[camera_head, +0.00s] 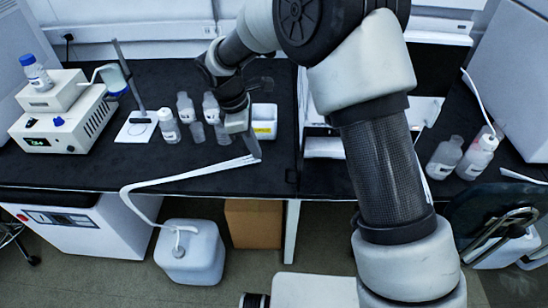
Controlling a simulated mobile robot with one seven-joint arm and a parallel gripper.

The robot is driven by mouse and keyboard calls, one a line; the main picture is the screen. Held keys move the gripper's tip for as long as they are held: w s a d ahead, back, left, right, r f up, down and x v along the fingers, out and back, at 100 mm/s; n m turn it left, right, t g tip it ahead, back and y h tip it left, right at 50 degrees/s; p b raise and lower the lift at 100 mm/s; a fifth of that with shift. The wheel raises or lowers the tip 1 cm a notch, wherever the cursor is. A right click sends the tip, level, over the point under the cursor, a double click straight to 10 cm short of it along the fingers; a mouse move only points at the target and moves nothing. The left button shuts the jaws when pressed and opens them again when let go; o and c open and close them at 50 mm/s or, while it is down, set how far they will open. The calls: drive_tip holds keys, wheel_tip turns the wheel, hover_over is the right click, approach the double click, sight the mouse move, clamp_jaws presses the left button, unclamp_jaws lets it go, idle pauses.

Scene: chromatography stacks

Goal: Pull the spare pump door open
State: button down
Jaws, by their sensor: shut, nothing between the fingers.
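My gripper (252,148) hangs over the front part of the black bench, left of centre. Its fingers point down and are together, with nothing seen between them. A white unit with a pale panel (425,108) stands on the bench behind my arm. My arm covers much of it, so I cannot tell whether it is the spare pump or how its door stands. My gripper is to the left of this unit and apart from it.
Several bottles (186,108) and a white-and-yellow box (264,122) stand near my gripper. White tubing (190,172) runs over the bench edge to a white canister (190,252). A hotplate-like device (62,115) is at left. Two bottles (477,157) stand at right.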

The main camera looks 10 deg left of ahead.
drive_tip(key=d+f, duration=0.6)
drive_tip(key=f, duration=0.3)
drive_tip(key=shift+w+d+f, duration=0.15)
drive_tip(key=shift+w+f, duration=0.2)
drive_tip(key=shift+w, duration=0.1)
